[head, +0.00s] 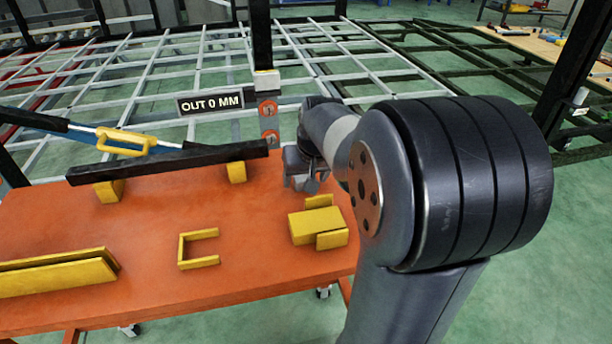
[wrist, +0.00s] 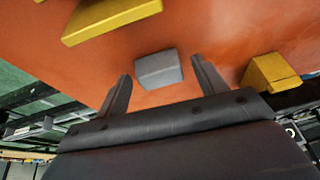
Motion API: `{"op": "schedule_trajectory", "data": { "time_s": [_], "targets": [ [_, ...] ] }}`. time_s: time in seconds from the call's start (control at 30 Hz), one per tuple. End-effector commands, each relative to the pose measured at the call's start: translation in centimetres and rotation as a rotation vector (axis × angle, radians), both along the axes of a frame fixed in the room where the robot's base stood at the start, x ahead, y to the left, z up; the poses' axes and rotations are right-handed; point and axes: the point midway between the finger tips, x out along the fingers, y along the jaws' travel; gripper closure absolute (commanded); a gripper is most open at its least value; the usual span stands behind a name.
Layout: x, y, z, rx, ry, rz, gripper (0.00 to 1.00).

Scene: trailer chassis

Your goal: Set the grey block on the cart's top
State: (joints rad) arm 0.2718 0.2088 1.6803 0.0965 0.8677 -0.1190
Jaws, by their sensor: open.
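In the wrist view, the grey block (wrist: 159,69) sits against the orange cart top (wrist: 225,35), between the two spread fingers of my gripper (wrist: 161,72). A gap shows on each side of the block, so the fingers do not touch it. In the head view, my gripper (head: 302,178) is low over the right back part of the orange cart top (head: 150,225). The block cannot be made out clearly there, because my gripper and arm cover that spot.
Yellow blocks (head: 315,225) lie just in front of my gripper. A yellow U-shaped bracket (head: 198,262) and a long yellow rail (head: 55,275) lie farther left. A black bar (head: 165,167) rests on yellow supports along the back. A sign (head: 210,103) reads "OUT 0 MM".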

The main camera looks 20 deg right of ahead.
Motion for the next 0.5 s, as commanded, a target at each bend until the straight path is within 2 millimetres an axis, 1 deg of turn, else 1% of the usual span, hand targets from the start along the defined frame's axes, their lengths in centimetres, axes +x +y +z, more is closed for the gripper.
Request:
{"op": "schedule_trajectory", "data": {
  "time_s": [0.17,0.4,0.5],
  "targets": [
    [-0.7,0.0,2.2,-0.002,-0.005,-0.001,0.33],
    [-2.7,0.2,7.1,-0.001,-0.005,-0.002,0.33],
    [-3.4,0.2,8.8,-0.002,-0.004,-0.001,0.33]
  ]
}}
